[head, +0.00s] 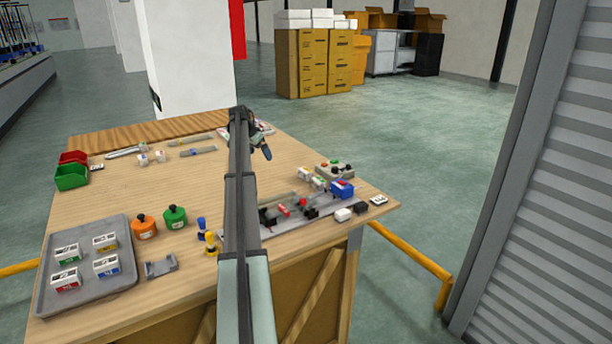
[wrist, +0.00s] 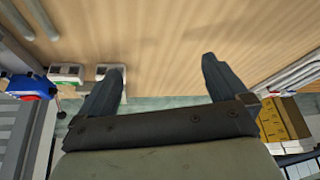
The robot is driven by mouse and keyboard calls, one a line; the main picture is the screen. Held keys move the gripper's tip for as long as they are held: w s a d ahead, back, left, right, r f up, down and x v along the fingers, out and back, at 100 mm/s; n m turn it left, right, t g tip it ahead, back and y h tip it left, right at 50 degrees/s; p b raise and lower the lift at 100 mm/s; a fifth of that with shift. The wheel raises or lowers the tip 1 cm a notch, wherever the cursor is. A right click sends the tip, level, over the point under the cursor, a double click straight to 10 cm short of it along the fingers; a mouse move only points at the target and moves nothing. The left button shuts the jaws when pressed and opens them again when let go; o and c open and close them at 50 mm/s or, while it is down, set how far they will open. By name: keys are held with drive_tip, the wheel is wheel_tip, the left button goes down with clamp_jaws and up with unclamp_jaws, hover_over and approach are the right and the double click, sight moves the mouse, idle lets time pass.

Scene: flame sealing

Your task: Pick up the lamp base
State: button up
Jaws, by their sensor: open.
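I cannot tell for certain which thing is the lamp base. An orange round vessel with a dark cap (head: 145,229) and a green round vessel with a dark cap (head: 174,219) stand upright on the left middle of the table and look most like lamps. My gripper (head: 266,142) is above the far part of the table, well away to the right of both vessels. In the wrist view my gripper (wrist: 162,64) is open, with nothing between its two dark fingers. Neither vessel shows in the wrist view.
A grey tray (head: 122,223) with several small labelled boxes lies at the left front. Blue and yellow small pieces (head: 209,240) stand near my arm. A fixture rail (head: 290,228) and a blue box (head: 342,189) are at right. Red and green bins (head: 71,177) stand far left.

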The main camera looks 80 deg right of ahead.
drive_tip(key=s+d+r+m+g+y, duration=0.1)
drive_tip(key=s+d+m, duration=0.1)
drive_tip(key=s, duration=0.6)
drive_tip(key=s+d+r+m+y, duration=0.1)
drive_tip(key=s+d, duration=0.1)
drive_tip(key=s, duration=0.5)
approach(306, 170)
drive_tip(key=shift+h, duration=0.3)
drive_tip(key=x, duration=0.5)
drive_tip(key=shift+s+d+f, duration=0.1)
drive_tip(key=shift+s, duration=0.05)
drive_tip(key=shift+a+x, duration=0.1)
drive_tip(key=shift+x, duration=1.25)
drive_tip(key=shift+a+x, duration=0.15)
drive_tip(key=shift+x, duration=1.15)
drive_tip(key=shift+f, duration=0.1)
drive_tip(key=shift+c, duration=0.5)
drive_tip(key=c, duration=0.9)
